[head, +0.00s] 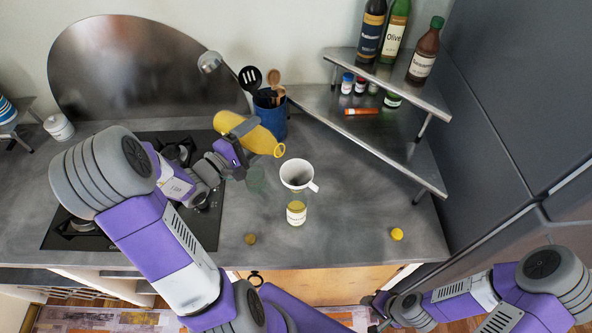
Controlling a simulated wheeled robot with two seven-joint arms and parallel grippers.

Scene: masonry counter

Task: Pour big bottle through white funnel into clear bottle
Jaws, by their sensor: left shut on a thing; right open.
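The big yellow bottle (258,139) is held in the air, tipped well over, its ringed mouth at the lower right. My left gripper (237,142) is shut on its body. The mouth is up and left of the white funnel (297,173), apart from it in the picture. The funnel is upright, wide end up, with a small tab at its right. Directly below it is a small clear bottle (296,214) with a pale label and yellowish content; the funnel appears to sit in its neck. No stream shows. My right gripper (377,309) is open and empty at the bottom, low before the counter.
A greenish glass (256,179) stands left of the funnel. A blue utensil pot (271,118) is behind the yellow bottle. A brown ball (250,239) and a lemon (397,234) lie near the front edge. A steel shelf (425,95) with bottles fills the back right. The hob (85,230) is left.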

